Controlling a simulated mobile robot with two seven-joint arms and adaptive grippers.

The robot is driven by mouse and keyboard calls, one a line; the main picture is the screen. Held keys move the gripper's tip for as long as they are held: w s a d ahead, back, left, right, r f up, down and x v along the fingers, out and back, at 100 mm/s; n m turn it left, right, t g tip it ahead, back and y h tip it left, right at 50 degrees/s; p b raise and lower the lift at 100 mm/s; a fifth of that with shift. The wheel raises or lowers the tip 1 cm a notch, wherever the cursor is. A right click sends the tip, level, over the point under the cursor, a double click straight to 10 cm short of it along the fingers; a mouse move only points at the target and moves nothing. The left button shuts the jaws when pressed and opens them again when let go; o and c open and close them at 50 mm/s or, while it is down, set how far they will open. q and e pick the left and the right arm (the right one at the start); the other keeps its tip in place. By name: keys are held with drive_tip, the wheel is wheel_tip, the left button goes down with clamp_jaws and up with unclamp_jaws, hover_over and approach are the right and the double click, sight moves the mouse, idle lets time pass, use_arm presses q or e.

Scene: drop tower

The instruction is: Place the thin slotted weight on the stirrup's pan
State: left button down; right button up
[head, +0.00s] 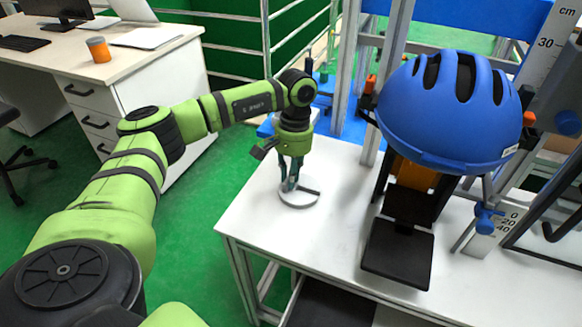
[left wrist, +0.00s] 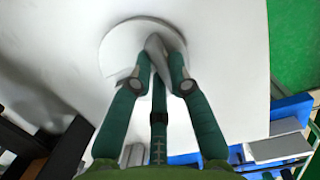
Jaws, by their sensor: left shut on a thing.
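A thin, pale round disc with a grey rim, apparently the slotted weight (head: 299,203), is at the left part of the white table. My left gripper (head: 291,184) points down at it, with its fingers closed at the disc's edge. In the left wrist view the weight (left wrist: 122,46) is a pale disc, and the fingertips of my left gripper (left wrist: 157,55) meet over a narrow grey part at its lower right. I cannot tell whether the disc rests on the table or is just above it. I cannot clearly identify the stirrup or its pan. My right gripper is not in view.
A blue helmet (head: 447,112) sits on the drop tower at the right, above a black plate (head: 398,256). Metal uprights stand behind the white table (head: 300,245). A desk (head: 128,58) with an orange cup (head: 98,49) is at the back left.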

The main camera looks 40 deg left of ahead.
use_arm(q)
drive_tip(key=c, duration=1.2)
unclamp_jaws()
drive_tip(key=shift+o, duration=0.2)
